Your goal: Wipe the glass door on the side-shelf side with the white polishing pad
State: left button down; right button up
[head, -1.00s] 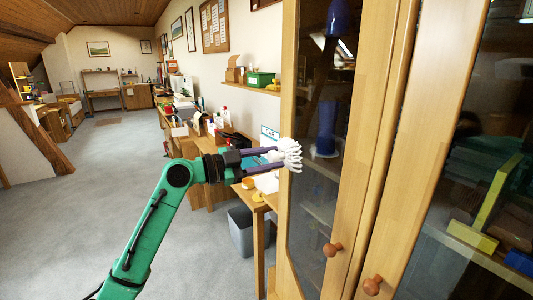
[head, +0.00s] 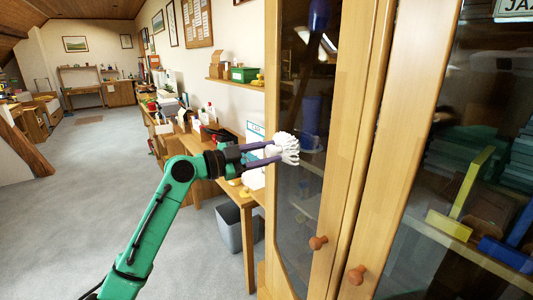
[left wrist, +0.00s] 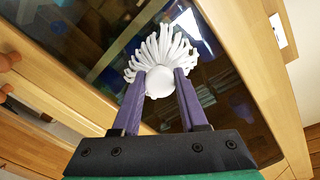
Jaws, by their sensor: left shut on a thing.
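The white polishing pad (head: 288,146) is a tuft of pale strands on a round back. My left gripper (head: 272,153) is shut on it, one purple finger on each side of the round back. The pad overlaps the left part of the left glass door (head: 297,205), the one beside the wall shelf. In the left wrist view the pad (left wrist: 163,45) fans out over the dark glass, between my fingertips (left wrist: 160,82); I cannot tell how firmly it touches. My right gripper is in neither view.
The doors' wooden frames carry round knobs (head: 318,242). The right glass door (head: 450,190) shows blue and yellow things behind it. A wall shelf (head: 235,85) holds a green box. A wooden desk (head: 245,200) and a grey bin (head: 235,228) stand left of the cabinet. The floor at left is clear.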

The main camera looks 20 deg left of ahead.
aim_at(289, 156)
pick_arm(q)
jog(key=shift+x, duration=0.9)
jog(key=shift+s+d, duration=1.25)
jog(key=shift+s, duration=0.25)
jog(key=shift+d+b, duration=0.1)
jog(key=shift+b, duration=0.3)
jog(key=shift+w+a+b, duration=0.45)
jog(key=shift+w+a, duration=0.9)
jog(key=shift+w, duration=0.2)
